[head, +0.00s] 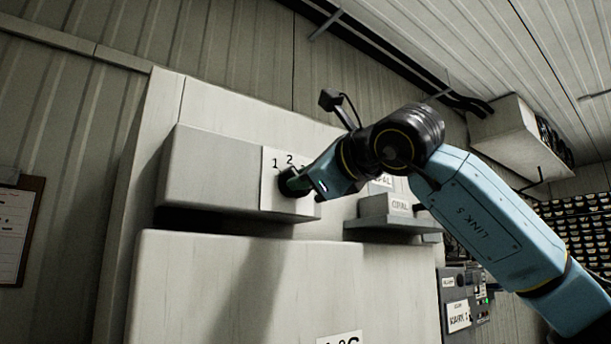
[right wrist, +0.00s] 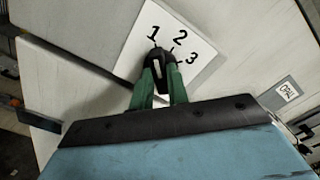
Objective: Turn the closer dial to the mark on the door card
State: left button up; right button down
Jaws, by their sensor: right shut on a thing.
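The closer dial is a black knob (right wrist: 157,56) with a white line on it, on a white card (right wrist: 205,55) numbered 1, 2 and 3. In the right wrist view the white line seems to point nearest the 1. My right gripper (right wrist: 161,72) has its green fingers shut on the dial. In the head view the right gripper (head: 293,183) reaches the right end of the grey closer box (head: 215,170), covering part of the numbered card (head: 270,190). A door card (head: 340,339) on the door below is cut off by the frame, its writing unreadable. My left gripper is out of view.
The pale door (head: 240,285) lies below the closer box. A small grey box labelled OPAL (head: 388,207) sits on a ledge to the right. A control panel (head: 462,300) is lower right, and a clipboard (head: 17,230) hangs at the left.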

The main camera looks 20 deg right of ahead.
jog(key=c, duration=1.4)
grip_release()
jog(key=shift+o, duration=0.2)
jog(key=shift+s, duration=0.1)
jog(key=b+v, duration=0.3)
jog(key=v, duration=1)
jog(key=shift+s+r, duration=0.1)
